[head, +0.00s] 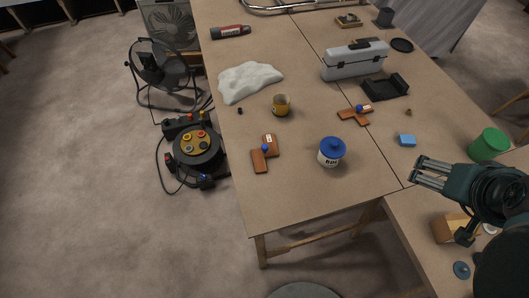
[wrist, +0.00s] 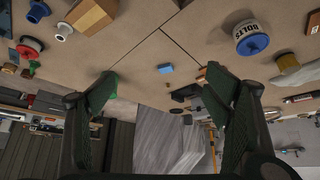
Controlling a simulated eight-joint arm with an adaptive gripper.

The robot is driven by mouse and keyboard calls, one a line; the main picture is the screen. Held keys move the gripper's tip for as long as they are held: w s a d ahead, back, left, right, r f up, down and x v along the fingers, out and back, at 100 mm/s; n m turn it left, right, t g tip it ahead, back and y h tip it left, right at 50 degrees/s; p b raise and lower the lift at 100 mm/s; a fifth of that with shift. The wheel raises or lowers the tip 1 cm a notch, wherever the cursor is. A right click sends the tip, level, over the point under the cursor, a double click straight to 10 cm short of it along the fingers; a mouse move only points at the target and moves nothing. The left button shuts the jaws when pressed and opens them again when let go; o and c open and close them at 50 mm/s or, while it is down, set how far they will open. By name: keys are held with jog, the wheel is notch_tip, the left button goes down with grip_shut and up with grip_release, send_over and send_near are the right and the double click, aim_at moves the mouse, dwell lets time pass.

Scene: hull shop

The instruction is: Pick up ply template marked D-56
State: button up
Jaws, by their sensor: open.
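One (head: 259,161) is at the near left, left of the bolts jar; the other (head: 347,115) is farther back, right of the yellow cup. No marking is legible on either, so I cannot tell which is D-56. My gripper (head: 418,171) is open and empty at the right, above the near table edge and pointing left. In the wrist view its two fingers (wrist: 165,88) stand wide apart; an orange-brown bit (wrist: 202,75) shows beside the right finger.
A blue-lidded bolts jar (head: 331,158), blue block (head: 406,140), green cup (head: 489,145), yellow cup (head: 281,106), black tray (head: 385,88) and grey toolbox (head: 354,62) stand on the table. A brown box (head: 450,229) is below my gripper.

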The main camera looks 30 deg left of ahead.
jog(key=o, duration=0.6)
jog(key=shift+a, duration=0.1)
jog(key=w+a+n+g+y+p, duration=0.15)
jog(key=w+a+n, duration=0.4)
jog(key=a, duration=0.65)
jog(key=n+g+h+p, duration=0.2)
jog(key=n+g+p, duration=0.4)
jog(key=n, duration=0.6)
send_over(264, 147)
jog(key=shift+m+y, duration=0.25)
jog(key=f, duration=1.6)
jog(key=shift+w+d+f, duration=0.1)
jog(key=shift+w, duration=0.15)
jog(key=shift+s+a+f, duration=0.2)
